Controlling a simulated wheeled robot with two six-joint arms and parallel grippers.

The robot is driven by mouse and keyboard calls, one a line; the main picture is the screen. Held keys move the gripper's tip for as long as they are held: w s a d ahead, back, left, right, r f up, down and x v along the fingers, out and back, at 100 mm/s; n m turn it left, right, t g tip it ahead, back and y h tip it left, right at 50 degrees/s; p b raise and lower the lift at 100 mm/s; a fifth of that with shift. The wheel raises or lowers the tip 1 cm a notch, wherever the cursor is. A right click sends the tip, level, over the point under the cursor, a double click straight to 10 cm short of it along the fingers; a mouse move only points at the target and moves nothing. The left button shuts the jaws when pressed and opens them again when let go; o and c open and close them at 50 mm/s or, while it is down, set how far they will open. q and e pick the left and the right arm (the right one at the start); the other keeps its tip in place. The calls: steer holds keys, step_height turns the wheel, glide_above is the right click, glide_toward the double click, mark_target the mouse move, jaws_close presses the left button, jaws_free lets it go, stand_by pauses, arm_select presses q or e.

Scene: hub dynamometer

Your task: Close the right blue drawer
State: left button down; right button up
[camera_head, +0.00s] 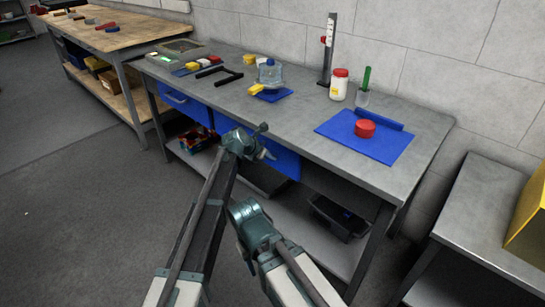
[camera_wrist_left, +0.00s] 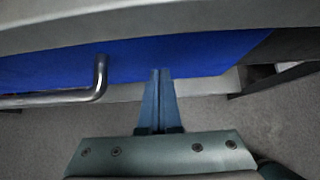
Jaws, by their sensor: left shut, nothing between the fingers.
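The right blue drawer (camera_head: 286,162) is under the grey workbench top, partly hidden behind my left gripper (camera_head: 268,154). In the left wrist view, a blue drawer front (camera_wrist_left: 205,55) spans the upper part, with a metal bar handle (camera_wrist_left: 99,78) to the left of the fingers. My left gripper (camera_wrist_left: 160,72) is shut and empty, its fingertips at the lower part of the blue front; I cannot tell whether they touch it. How far the drawer stands out is hard to tell.
The left blue drawer (camera_head: 183,103) is farther left under the workbench (camera_head: 300,122). A lower shelf (camera_head: 310,232) carries a black bin (camera_head: 338,217). A blue mat (camera_head: 372,142) with a red round part lies on top. Open floor (camera_head: 80,215) is at left.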

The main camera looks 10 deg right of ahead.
arm_select(q)
steer(key=s+a+f+p+v, duration=0.1)
steer(key=f+p+v, duration=0.1)
steer(key=p+v, duration=0.5)
steer(key=shift+v, duration=2.95)
steer(key=shift+a+f, duration=0.1)
steer(key=s+a+f+m+g+y, duration=0.2)
steer(key=s+a+f+m+y, duration=0.15)
steer(key=s+a+m, duration=1)
steer(key=s+a+f+m+g+y, duration=0.2)
steer(key=s+a+f+m+y, duration=0.15)
steer(key=s+a+m, duration=0.95)
steer(key=s+d+m+g+y, duration=0.15)
steer(key=s+d, duration=0.45)
steer(key=d, duration=0.6)
step_height(320, 180, up, 15)
steer(key=m+p, duration=0.1)
steer(key=p, duration=1.3)
steer(key=shift+s+d, duration=0.25)
steer(key=shift+d, duration=0.05)
